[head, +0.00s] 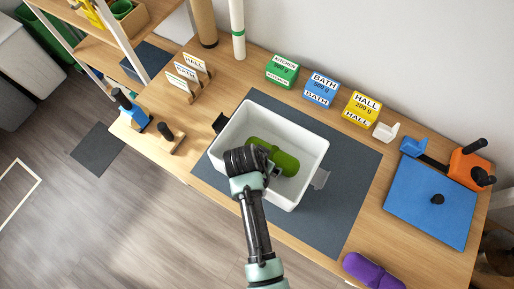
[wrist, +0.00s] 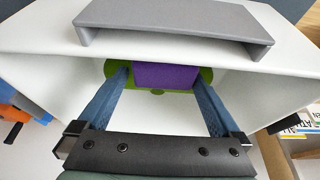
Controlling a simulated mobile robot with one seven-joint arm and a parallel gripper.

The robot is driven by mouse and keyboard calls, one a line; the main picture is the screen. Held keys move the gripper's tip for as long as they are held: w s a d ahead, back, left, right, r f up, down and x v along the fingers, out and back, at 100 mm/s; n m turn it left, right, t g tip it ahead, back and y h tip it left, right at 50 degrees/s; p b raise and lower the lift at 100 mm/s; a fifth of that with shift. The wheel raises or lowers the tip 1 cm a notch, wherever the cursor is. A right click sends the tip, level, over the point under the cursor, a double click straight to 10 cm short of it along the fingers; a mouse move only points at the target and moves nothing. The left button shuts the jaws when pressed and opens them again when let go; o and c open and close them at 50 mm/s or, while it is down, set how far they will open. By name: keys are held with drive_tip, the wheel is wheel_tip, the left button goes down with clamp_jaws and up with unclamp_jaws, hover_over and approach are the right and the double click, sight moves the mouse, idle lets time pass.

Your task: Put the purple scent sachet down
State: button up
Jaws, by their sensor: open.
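The purple scent sachet (wrist: 166,75) shows in the wrist view as a flat purple block between my fingertips, in front of a green roll. In the head view I cannot make it out; my wrist covers that spot. My gripper (wrist: 162,84) is open, with a blue finger on each side of the sachet; whether they touch it I cannot tell. In the head view my gripper (head: 274,170) reaches down into the white bin (head: 311,146). The green roll (head: 285,161) lies on the bin's floor.
A blue board (head: 430,200) and an orange device (head: 468,165) are at right. A purple roll (head: 372,272) lies at the front edge.

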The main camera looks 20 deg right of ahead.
drive_tip(key=v, duration=1.2)
drive_tip(key=w+a+r+n+t, duration=0.2)
drive_tip(key=w+r+t, duration=0.5)
drive_tip(key=r, duration=0.7)
drive_tip(key=w+a+r+n+t, duration=0.1)
drive_tip(key=w+r+n+t, duration=0.3)
drive_tip(key=w+r, duration=0.85)
drive_tip(key=s+a+r+n+t+y, duration=0.1)
drive_tip(key=s+r+t, duration=0.15)
drive_tip(key=r, duration=0.65)
drive_tip(key=s+a+r+t+y, duration=0.15)
drive_tip(key=r+t, duration=0.25)
drive_tip(key=r, duration=0.5)
drive_tip(key=s+a+r+n+t, duration=0.1)
drive_tip(key=s+r+t, duration=0.2)
drive_tip(key=r, duration=0.6)
drive_tip(key=s+a+r+n+t+y, duration=0.1)
drive_tip(key=s+r+t, duration=0.3)
drive_tip(key=s+r, duration=0.4)
wheel_tip(320, 180, up, 3)
drive_tip(key=shift+s+a+f+n+p, duration=0.15)
drive_tip(key=shift+s+a+n+p, duration=0.2)
drive_tip(key=shift+n, duration=0.35)
drive_tip(key=shift+w, duration=0.1)
